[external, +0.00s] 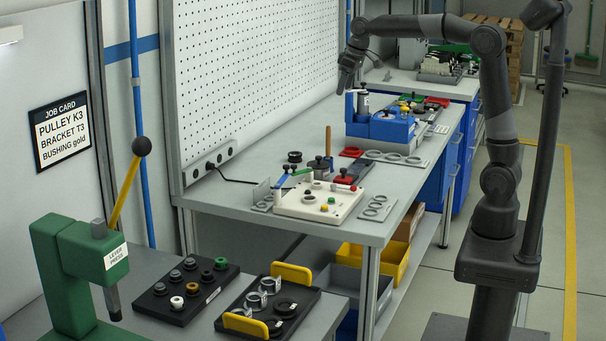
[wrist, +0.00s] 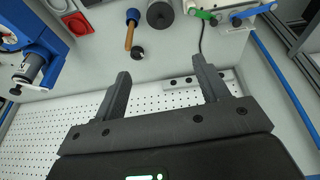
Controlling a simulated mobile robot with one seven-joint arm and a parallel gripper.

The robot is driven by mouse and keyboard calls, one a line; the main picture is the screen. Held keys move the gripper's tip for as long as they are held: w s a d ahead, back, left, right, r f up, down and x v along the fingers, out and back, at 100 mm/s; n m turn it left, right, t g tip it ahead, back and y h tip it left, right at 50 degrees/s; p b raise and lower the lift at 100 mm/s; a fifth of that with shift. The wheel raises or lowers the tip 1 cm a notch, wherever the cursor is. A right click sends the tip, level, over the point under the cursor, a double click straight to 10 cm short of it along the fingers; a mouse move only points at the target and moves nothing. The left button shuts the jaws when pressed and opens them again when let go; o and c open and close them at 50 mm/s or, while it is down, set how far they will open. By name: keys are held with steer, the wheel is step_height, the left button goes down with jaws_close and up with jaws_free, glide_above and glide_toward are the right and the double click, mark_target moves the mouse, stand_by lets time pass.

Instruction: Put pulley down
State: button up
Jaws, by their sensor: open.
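My gripper (external: 346,86) is above the long workbench near the pegboard, with nothing between its fingers. In the wrist view its two fingers (wrist: 161,67) stand wide apart. I cannot tell for sure which part is the pulley. A black round part (external: 294,156) lies on the bench near the pegboard, well below my gripper. A small dark round part (wrist: 137,52) also shows beyond the fingers in the wrist view, beside a wooden-handled tool (wrist: 130,30). The front tray with yellow handles (external: 232,318) holds several ring-shaped parts. The job card (external: 60,130) reads "PULLEY K3".
A blue holder (external: 382,126) stands at the bench's far part. A white fixture board (external: 340,209) is at the near end. A green lever press (external: 85,260) and a black parts tray (external: 215,301) are in front. Some bare bench surface shows near the pegboard.

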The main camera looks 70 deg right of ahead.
steer(key=s+a+f, duration=0.2)
steer(key=s+f, duration=0.1)
steer(key=s, duration=0.7)
steer(key=s+a+f+t, duration=0.1)
steer(key=s+a+f, duration=0.1)
steer(key=s, duration=0.8)
steer(key=s+a+f+t, duration=0.1)
steer(key=s+f, duration=0.3)
steer(key=s, duration=0.6)
steer(key=shift+a+f+y, duration=0.3)
steer(key=shift+a+f, duration=0.1)
steer(key=shift+a, duration=0.2)
steer(key=shift+o, duration=0.4)
steer(key=shift+r, duration=0.1)
